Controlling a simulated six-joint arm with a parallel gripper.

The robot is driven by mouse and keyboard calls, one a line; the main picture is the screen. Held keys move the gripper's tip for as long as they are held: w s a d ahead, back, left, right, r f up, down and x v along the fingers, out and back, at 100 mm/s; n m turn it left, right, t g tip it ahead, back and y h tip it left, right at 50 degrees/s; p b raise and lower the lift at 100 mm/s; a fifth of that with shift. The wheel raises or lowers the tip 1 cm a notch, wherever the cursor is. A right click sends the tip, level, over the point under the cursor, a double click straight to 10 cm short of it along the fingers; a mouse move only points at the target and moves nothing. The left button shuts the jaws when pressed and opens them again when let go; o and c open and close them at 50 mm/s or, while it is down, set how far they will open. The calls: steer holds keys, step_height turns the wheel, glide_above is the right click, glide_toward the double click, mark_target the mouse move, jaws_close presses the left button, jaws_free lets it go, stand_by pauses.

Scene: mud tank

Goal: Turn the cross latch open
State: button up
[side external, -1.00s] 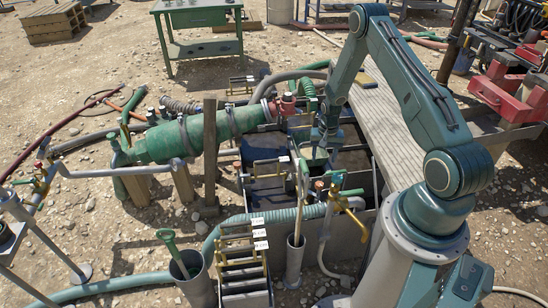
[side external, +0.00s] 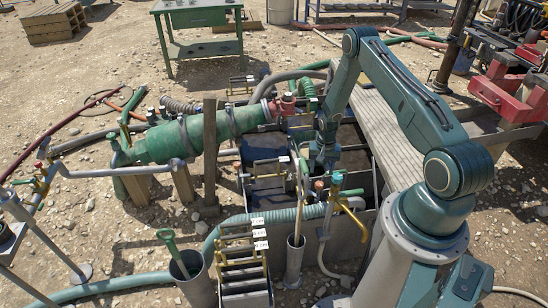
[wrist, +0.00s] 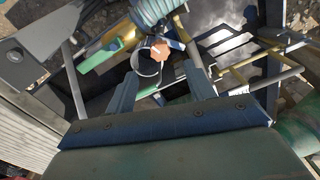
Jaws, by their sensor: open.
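I cannot make out the cross latch for certain. In the wrist view my gripper (wrist: 165,72) is open, its two blue fingers spread apart. Beyond and between the fingertips show a dark round pipe mouth with a pale rim (wrist: 150,60) and an orange cap (wrist: 178,56). I cannot tell whether a finger touches either. A green handle (wrist: 97,58) and a brass pipe lie to the upper left. In the side external view my gripper (side external: 322,164) points down into the tank (side external: 368,200), its fingertips hard to see. An orange cap (side external: 319,185) and a teal cap (side external: 337,179) stand in front.
A green cylinder (side external: 165,141) lies left of the tank, and a plank walkway (side external: 385,125) runs along its right. A ribbed hose (side external: 275,217) crosses in front.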

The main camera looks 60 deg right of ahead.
mark_target(319, 184)
steer(key=shift+f, duration=3.8)
steer(key=c, duration=1)
